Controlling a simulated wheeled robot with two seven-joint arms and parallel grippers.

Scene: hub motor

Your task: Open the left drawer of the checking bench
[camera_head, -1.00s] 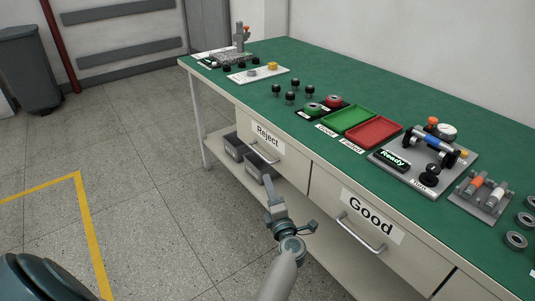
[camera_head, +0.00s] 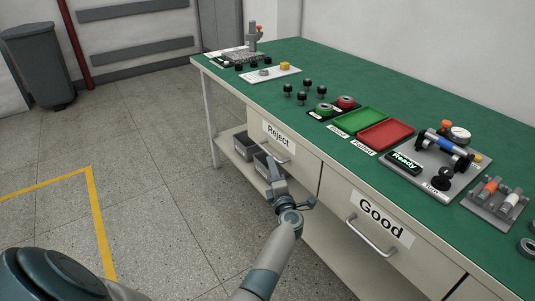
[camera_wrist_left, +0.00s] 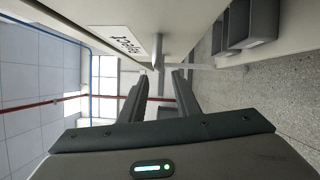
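The left drawer of the bench has a white front with a "Reject" label (camera_head: 278,135) and is shut. Its bar handle (camera_head: 274,152) also shows in the left wrist view (camera_wrist_left: 157,48), ahead of the fingers. My left gripper (camera_head: 275,172) is just below and in front of this handle in the head view. Its two fingers (camera_wrist_left: 162,76) are apart with nothing between them; the handle looks to be beyond their tips, not gripped. My right gripper is not in view.
The right drawer, labelled "Good" (camera_head: 381,216), is shut, with its own handle (camera_head: 371,236). Grey bins (camera_head: 245,147) stand on the lower shelf near my left gripper. The green bench top (camera_head: 330,75) holds trays and fixtures. The floor to the left is clear.

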